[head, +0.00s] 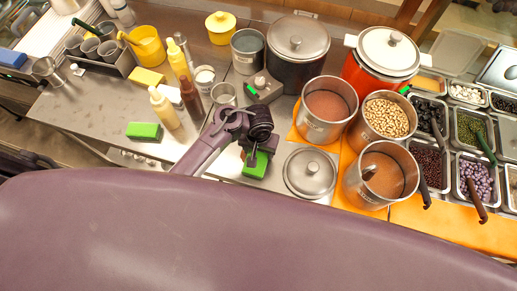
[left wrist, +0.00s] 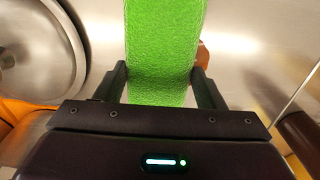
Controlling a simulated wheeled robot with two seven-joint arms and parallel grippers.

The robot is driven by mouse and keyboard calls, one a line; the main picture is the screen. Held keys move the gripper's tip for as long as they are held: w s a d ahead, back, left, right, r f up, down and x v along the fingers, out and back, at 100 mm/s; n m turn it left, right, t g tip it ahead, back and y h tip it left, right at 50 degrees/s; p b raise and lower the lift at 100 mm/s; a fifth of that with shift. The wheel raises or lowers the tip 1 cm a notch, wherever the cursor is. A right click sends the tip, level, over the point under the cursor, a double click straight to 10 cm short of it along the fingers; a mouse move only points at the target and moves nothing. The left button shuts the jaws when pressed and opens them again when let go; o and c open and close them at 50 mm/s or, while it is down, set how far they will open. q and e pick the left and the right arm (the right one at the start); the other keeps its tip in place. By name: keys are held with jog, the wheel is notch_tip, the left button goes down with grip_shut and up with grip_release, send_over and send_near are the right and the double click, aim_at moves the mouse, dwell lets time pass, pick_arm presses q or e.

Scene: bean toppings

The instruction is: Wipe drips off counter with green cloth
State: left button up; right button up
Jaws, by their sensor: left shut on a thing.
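My left gripper (head: 251,158) is low over the steel counter (head: 93,113), near its front edge. It is shut on a green cloth (head: 257,168), a thick block-shaped piece. In the left wrist view the green cloth (left wrist: 160,55) sits between the two fingers (left wrist: 160,85) and runs up out of the frame. I cannot tell whether the cloth touches the counter. A second green block (head: 144,131) lies on the counter to the left. No drips are clearly visible. My right gripper is not in view.
A steel lid (head: 311,172) lies just right of the held cloth. Open pots, one with beans (head: 386,117), stand on an orange mat (head: 348,158). Squeeze bottles (head: 163,107) stand to the left. Topping trays (head: 475,180) fill the right. The counter's left front is mostly clear.

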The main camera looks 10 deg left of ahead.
pick_arm(q)
jog(key=shift+f, duration=0.25)
jog(key=shift+a, duration=0.1)
jog(key=shift+a, duration=1.2)
jog(key=shift+w+a, duration=0.1)
jog(key=shift+a, duration=1.15)
jog(key=shift+d, duration=0.1)
jog(key=shift+d, duration=2.45)
